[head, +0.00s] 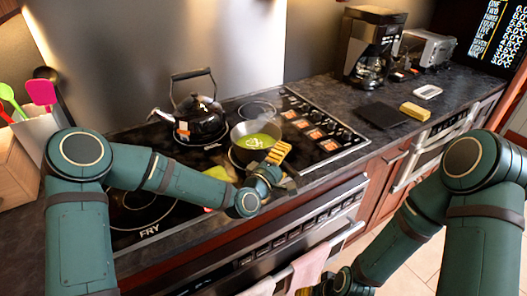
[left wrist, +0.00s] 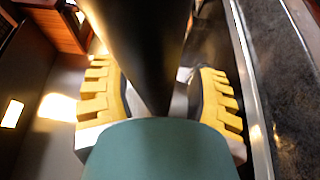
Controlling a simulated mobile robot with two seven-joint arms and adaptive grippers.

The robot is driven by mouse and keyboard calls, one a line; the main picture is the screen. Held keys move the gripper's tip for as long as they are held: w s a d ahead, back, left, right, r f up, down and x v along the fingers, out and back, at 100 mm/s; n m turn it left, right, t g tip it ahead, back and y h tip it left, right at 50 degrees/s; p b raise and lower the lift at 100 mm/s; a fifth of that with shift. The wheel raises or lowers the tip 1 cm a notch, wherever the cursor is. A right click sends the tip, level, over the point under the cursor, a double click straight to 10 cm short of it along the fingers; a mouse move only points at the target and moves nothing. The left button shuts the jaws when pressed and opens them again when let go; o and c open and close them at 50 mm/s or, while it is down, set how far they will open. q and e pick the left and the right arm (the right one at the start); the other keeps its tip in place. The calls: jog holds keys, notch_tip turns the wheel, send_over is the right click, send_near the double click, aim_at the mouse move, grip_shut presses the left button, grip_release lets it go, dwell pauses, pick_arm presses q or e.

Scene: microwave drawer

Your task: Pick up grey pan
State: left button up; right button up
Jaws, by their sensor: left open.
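The grey pan (head: 240,153) sits on the stovetop with green contents and a pale mark inside. My left gripper (head: 279,168) is at the pan's front right side, its yellow finger overlapping the view of the rim. In the left wrist view, the yellow fingers (left wrist: 165,100) are apart. A dark, long shape (left wrist: 140,40), perhaps the pan's handle, runs between them; I cannot tell whether they touch it. My right gripper is only partly visible at the bottom edge of the head view (head: 318,291), and its opening is unclear.
A black kettle (head: 199,121) stands behind left of the pan. The stovetop's control panel (head: 320,130) lies to the right. A coffee maker (head: 372,48), toaster (head: 424,48), and sponge (head: 415,111) are on the right counter. The oven handle (head: 335,238) juts out in front.

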pick_arm(q)
grip_shut()
jog(key=shift+r, duration=0.1)
